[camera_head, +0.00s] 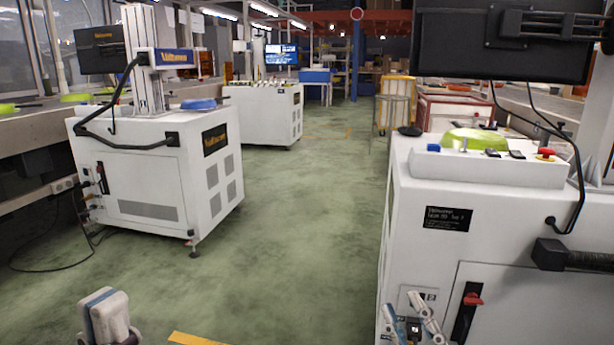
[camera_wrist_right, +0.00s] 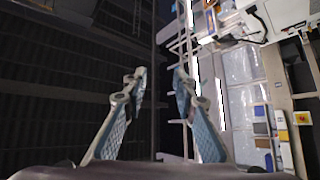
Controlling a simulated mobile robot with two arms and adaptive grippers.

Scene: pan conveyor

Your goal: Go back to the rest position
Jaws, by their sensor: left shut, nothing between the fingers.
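My left gripper (camera_head: 103,296) shows at the bottom left of the head view, over the green floor. It is shut, with nothing between its fingers. My right gripper (camera_head: 409,308) shows at the bottom right of the head view, in front of the right white machine. Its two fingers stand apart. The right wrist view also shows the right gripper (camera_wrist_right: 155,76) open and empty. Both grippers point upward in the head view. The arms behind them are mostly out of the picture.
A white machine (camera_head: 420,270) stands close at the right, with a green pan (camera_head: 474,138) on top. Another white machine (camera_head: 130,165) at the left bears a blue pan (camera_head: 199,104). A conveyor (camera_head: 30,124) runs along the left wall. The green floor (camera_head: 300,200) between is clear.

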